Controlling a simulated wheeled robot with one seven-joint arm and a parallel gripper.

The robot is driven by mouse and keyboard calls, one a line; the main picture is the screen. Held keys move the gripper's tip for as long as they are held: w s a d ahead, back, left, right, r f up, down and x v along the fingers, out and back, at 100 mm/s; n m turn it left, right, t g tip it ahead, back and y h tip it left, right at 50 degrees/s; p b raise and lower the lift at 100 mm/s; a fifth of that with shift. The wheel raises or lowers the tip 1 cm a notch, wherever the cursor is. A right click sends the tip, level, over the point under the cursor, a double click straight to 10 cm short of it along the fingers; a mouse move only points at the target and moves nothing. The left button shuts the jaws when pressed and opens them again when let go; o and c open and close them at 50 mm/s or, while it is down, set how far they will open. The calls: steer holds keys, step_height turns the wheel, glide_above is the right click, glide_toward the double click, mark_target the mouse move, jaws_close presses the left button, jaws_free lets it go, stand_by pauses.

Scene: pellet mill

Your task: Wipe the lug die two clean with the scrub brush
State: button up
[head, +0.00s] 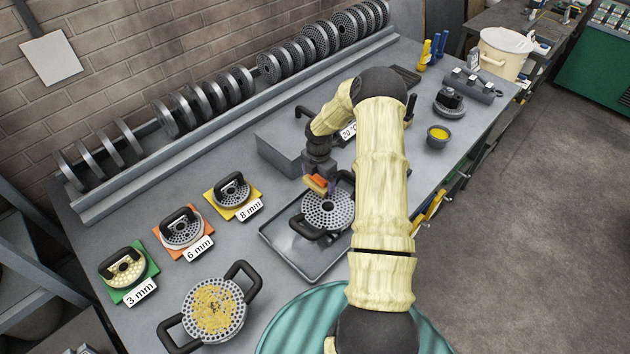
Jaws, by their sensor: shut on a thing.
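Two round perforated dies with black lug handles are in view, and no mark shows which is lug die two. One lug die (328,211) sits in a shallow grey tray (312,272), its visible face grey with no clear residue. The other lug die (213,312) lies on the bench at the front left, its middle covered with yellow crumbs. My gripper (317,176) is shut on the scrub brush (316,186), which has an orange-brown body. The brush is at the upper left edge of the die in the tray; contact cannot be told.
Smaller handled dies sit on green (140,287), orange (184,242) and yellow (233,200) pads labelled 3 mm, 6 mm and 8 mm. A grey block (280,142) stands behind the tray. A rack of dies (205,99) lines the wall. A yellow-filled bowl (438,136) stands right of my arm.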

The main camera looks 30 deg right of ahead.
steer(key=shift+d, duration=0.15)
steer(key=shift+w+d+r, duration=0.1)
steer(key=shift+r, duration=2.45)
steer(key=shift+f, duration=0.1)
